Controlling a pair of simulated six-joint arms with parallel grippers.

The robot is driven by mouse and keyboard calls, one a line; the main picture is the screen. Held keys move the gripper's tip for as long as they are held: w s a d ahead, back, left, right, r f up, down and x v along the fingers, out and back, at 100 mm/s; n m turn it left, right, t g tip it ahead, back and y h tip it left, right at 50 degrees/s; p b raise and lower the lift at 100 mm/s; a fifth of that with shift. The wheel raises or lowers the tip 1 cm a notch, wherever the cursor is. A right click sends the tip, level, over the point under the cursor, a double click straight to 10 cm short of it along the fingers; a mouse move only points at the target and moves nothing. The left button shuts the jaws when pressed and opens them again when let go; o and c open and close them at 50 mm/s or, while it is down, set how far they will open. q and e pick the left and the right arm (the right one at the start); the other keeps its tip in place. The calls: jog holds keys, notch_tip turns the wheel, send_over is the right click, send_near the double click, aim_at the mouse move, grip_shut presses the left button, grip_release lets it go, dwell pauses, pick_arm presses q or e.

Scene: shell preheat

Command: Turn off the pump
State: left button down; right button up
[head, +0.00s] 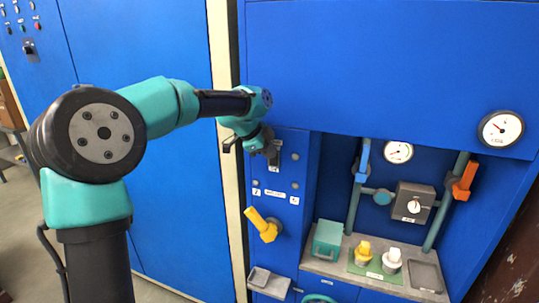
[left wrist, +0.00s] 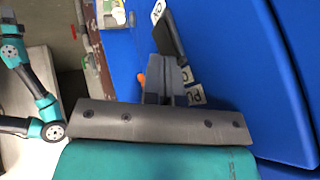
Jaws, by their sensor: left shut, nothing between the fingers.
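My left gripper (head: 271,155) is shut and empty, in front of the upper part of the blue control panel (head: 262,199). In the left wrist view its closed grey fingers (left wrist: 168,85) point at the blue panel face. A dark flat piece (left wrist: 168,35) stands out close to the fingers. I cannot tell whether it is the pump switch, or whether the fingers touch it. In the head view the gripper covers most of that switch area. My right gripper is not in view.
A yellow lever (head: 263,226) sticks out lower on the panel. The recess at right holds pipes with a blue handle (head: 362,160), an orange handle (head: 464,182) and a grey box with a knob (head: 413,203). Its shelf carries a teal box (head: 327,239), yellow and white-topped pieces.

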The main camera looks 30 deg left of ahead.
pick_arm(q)
jog(key=shift+r, duration=0.25)
jog(key=s+d+v, duration=0.1)
jog(key=v, duration=1.1)
jog(key=shift+s+f, duration=0.25)
jog(key=shift+s, duration=0.05)
dwell(0.4)
